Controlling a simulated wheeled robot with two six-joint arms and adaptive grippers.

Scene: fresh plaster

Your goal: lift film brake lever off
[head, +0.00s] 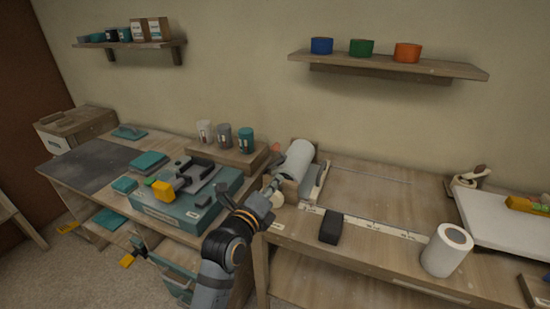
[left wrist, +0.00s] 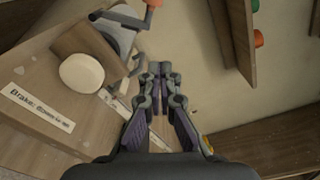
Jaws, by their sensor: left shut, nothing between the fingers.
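The film roll (head: 297,160) is a pale cylinder on a stand at the back middle of the bench. An orange-red knob (head: 276,148) shows at its left end; in the left wrist view the knob (left wrist: 154,3) sits on a thin stem at the top edge, partly cut off. I take it for the brake lever's tip. A label (left wrist: 38,108) beginning "Brake:" lies on the wood. My left gripper (head: 272,191) is in front of the roll stand, below the knob and apart from it. In the left wrist view its fingers (left wrist: 160,70) are together and empty. My right gripper is out of view.
A pale round disc (left wrist: 82,73) is close to the left of the fingers. A teal machine (head: 185,205) stands left of my arm. A black block (head: 331,226) and a white roll (head: 447,250) stand to the right. A shelf (head: 385,65) hangs above.

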